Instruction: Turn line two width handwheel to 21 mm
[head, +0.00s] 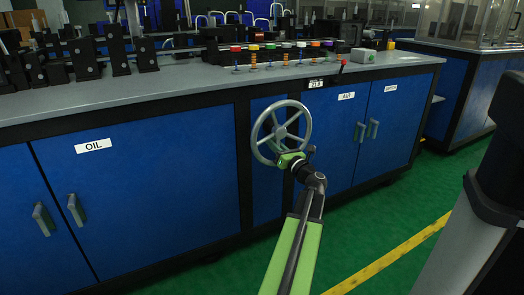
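The grey spoked handwheel (305,118) stands out from the blue front of the near bench, in the centre of the head view. My gripper (289,158), with green and black parts, is at the lower rim of the wheel. It overlaps the rim in the picture and hides a bit of it. Whether its fingers are closed around the rim is too small to tell. A small width readout (316,84) sits on the bench edge above and right of the wheel; its digits seem to start with 21, but I cannot read them surely.
Cabinet doors carry an OIL label (93,146) and another label (346,96). A red-tipped lever (342,65) and several coloured knobs stand on the benchtop (205,77). Green floor with a yellow line (392,256) is open at right. A second bench (458,92) stands beyond.

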